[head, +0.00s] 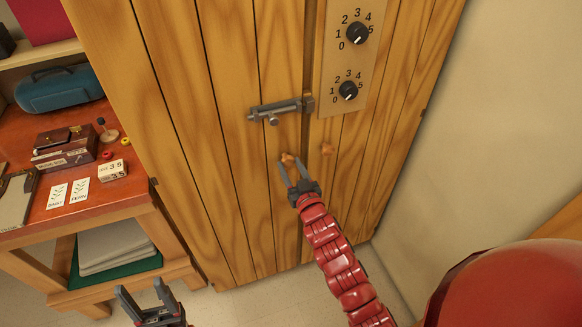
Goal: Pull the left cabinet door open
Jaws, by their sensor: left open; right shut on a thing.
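The wooden cabinet's left door (225,120) stands shut, flush with the right door (385,125) as far as I can tell. Its small orange-brown knob (287,158) sits near the seam, below a grey sliding bolt (275,111). The bolt reaches to a bracket (307,103) at the seam; whether it is engaged is hard to tell. My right gripper (291,170) is shut on the left door's knob, its fingers on either side. My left gripper (143,298) is open and empty, low in front of the workbench and the cabinet.
A matching knob (327,149) is on the right door, beside my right gripper. A panel with two dials (348,91) is above it. A workbench (125,198) with a box (65,148), cards and a blue case (58,88) stands left of the cabinet. A wall (480,130) is at right.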

